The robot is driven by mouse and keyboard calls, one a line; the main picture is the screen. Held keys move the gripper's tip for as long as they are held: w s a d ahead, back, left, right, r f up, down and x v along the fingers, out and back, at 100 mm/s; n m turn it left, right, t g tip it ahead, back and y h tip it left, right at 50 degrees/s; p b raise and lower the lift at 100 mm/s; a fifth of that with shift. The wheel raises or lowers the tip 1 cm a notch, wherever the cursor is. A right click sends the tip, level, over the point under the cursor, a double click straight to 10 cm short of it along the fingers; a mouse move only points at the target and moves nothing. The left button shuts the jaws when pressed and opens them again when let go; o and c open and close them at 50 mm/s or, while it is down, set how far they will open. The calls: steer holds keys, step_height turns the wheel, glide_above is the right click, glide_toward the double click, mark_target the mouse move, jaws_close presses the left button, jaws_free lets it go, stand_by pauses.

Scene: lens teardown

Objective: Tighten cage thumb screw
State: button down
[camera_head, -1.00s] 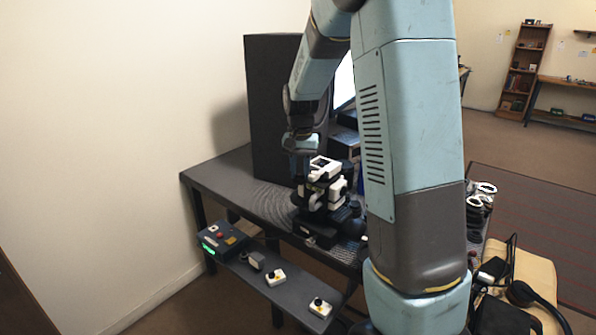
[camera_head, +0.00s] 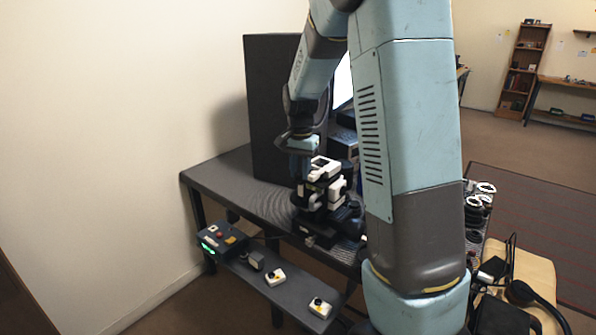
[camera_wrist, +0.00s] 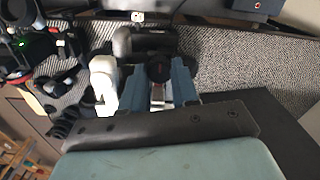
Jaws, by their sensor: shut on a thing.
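The cage assembly (camera_head: 325,172), a white and black stack, stands on the dark table. Its white part (camera_wrist: 103,80) shows left of my fingers in the wrist view. My gripper (camera_wrist: 160,85) comes down beside the assembly, and its two blue fingers are shut on a round black knob (camera_wrist: 157,68), which looks like the cage thumb screw. In the head view my gripper (camera_head: 300,167) is at the left side of the assembly. The knob cannot be made out there, and the fingers hide part of it in the wrist view.
A narrow shelf at the table's front carries a control box (camera_head: 221,240) with a green light and small button boxes (camera_head: 275,277). The table (camera_head: 225,182) is clear at left.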

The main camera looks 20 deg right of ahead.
mark_target(300, 173)
steer(key=c, duration=1.1)
jaws_free()
steer(key=shift+s, duration=0.1)
steer(key=shift+r, duration=0.55)
step_height(300, 173, up, 12)
steer(key=shift+r, duration=0.25)
steer(key=s+n+t, duration=0.2)
steer(key=s, duration=0.8)
steer(key=s+a+r+n+t, duration=0.1)
steer(key=s+n, duration=0.2)
steer(key=s, duration=0.6)
steer(key=s+r+n+t, duration=0.1)
steer(key=s+n+t, duration=0.1)
steer(key=s, duration=0.8)
steer(key=shift+s+a+n+t, duration=0.3)
steer(key=shift+s+n, duration=0.05)
steer(key=shift+n, duration=0.35)
